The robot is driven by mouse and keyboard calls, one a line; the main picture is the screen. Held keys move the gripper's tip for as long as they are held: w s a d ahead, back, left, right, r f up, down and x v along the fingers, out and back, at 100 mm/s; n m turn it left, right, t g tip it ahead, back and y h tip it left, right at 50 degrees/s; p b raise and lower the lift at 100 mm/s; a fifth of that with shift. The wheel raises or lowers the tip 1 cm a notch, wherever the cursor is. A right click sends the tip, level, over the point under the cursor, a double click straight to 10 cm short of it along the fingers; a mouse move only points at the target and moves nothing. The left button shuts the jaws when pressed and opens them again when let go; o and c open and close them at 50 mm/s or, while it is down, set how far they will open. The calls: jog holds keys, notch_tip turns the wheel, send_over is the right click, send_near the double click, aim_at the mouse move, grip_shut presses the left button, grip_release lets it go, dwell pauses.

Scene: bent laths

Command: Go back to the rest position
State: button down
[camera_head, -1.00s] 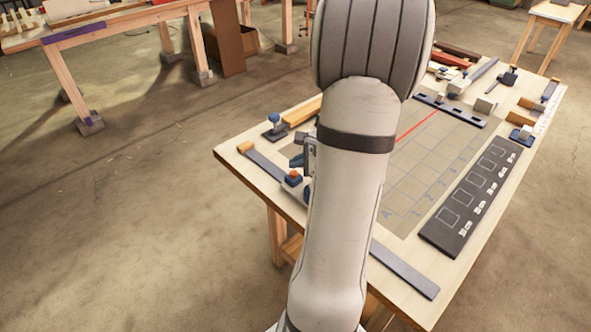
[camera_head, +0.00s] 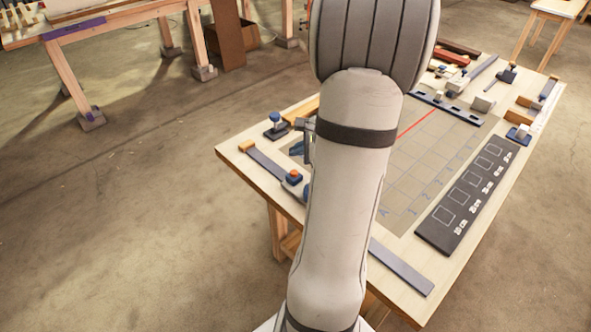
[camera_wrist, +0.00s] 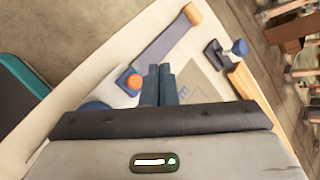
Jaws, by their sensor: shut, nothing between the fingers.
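My gripper (camera_wrist: 158,84) shows in the wrist view with its two dark fingers side by side, shut and empty above the workbench. In the head view my arm covers most of it; a small grey and blue part of the gripper shows just left of the arm. The workbench (camera_head: 455,283) carries a grey mat (camera_head: 400,205) with a drawn grid and a red line. In the wrist view a corner of the mat (camera_wrist: 197,84) with a letter on it lies just right of the fingers.
A grey lath (camera_head: 265,163) with an orange-knobbed block (camera_head: 294,176) lies near the left edge. A blue-knobbed clamp (camera_head: 276,122) stands behind it. A dark board with squares (camera_head: 466,200) and another grey lath (camera_head: 402,268) lie at the right and front. Floor (camera_head: 120,230) left of the bench is clear.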

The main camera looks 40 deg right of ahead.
dwell(0.3)
jog(key=s+a+r+n+g+y, duration=0.1)
jog(key=a+r+n+g, duration=0.15)
jog(key=a+n, duration=0.45)
jog(key=s+a+r+n+g+y, duration=0.1)
jog(key=a+r+n+g, duration=0.2)
jog(key=a, duration=0.8)
jog(key=s+a+r+n+h, duration=0.3)
jog(key=s+a+n, duration=0.5)
jog(key=n, duration=0.5)
jog(key=s+h, duration=0.1)
jog(key=s, duration=0.1)
jog(key=shift+s+a+r+n+h, duration=0.25)
jog(key=shift+s+r+n+h, duration=0.05)
jog(key=shift+s+r+n, duration=0.1)
jog(key=shift+g, duration=0.25)
